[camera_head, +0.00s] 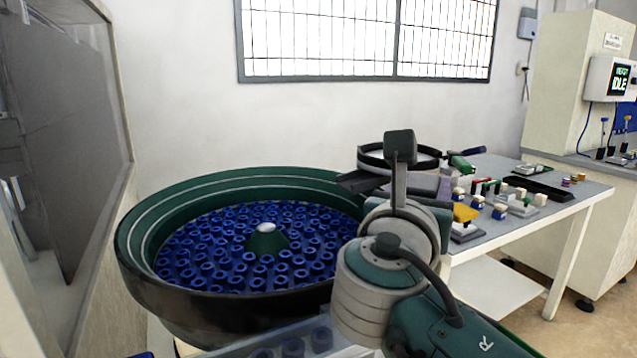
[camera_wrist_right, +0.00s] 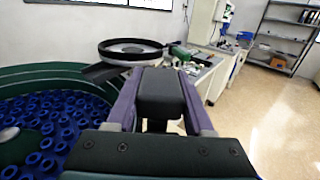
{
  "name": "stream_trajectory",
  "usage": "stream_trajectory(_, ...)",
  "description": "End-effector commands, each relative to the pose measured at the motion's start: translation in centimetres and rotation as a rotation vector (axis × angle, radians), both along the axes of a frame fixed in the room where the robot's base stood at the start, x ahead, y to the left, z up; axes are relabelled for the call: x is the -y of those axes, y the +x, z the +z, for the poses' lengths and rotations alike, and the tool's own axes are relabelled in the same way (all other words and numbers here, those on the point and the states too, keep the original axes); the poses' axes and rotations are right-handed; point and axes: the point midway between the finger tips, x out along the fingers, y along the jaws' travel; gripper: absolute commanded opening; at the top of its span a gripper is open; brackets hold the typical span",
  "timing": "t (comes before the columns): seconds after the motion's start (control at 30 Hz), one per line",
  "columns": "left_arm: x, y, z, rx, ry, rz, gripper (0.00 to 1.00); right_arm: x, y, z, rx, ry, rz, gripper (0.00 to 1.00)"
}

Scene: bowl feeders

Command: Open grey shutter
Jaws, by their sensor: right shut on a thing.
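My right gripper (camera_wrist_right: 160,76) has its two purple fingers closed on the sides of a dark grey block (camera_wrist_right: 161,98), which fills the space between them. I cannot tell for sure whether this block is part of the grey shutter. In the head view my right gripper (camera_head: 428,186) points away, just right of the large bowl feeder, and my wrist hides most of it. The block cannot be made out there. My left gripper is not in view.
The large green bowl feeder (camera_head: 140,228) holds many blue rings. A smaller round feeder (camera_head: 372,152) stands behind the gripper. A grey worktable (camera_head: 560,190) with several small parts is at right. A framed grey panel (camera_head: 70,90) stands at left.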

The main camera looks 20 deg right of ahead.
Motion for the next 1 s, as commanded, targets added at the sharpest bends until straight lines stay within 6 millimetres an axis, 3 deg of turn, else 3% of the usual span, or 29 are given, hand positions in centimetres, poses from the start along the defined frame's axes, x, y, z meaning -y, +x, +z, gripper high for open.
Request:
stream_trajectory(0.3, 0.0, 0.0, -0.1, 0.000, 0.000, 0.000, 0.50, 0.0, 0.0, -0.4, -0.006, 0.007, 0.000, 0.82)
stream_trajectory(0.63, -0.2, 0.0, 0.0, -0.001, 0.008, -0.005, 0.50, -0.7, -0.7, -0.5, -0.009, 0.008, 0.000, 0.82)
stream_trajectory(1.0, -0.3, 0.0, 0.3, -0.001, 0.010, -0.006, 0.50, -5.9, -5.5, -0.4, -0.008, 0.009, 0.001, 0.82)
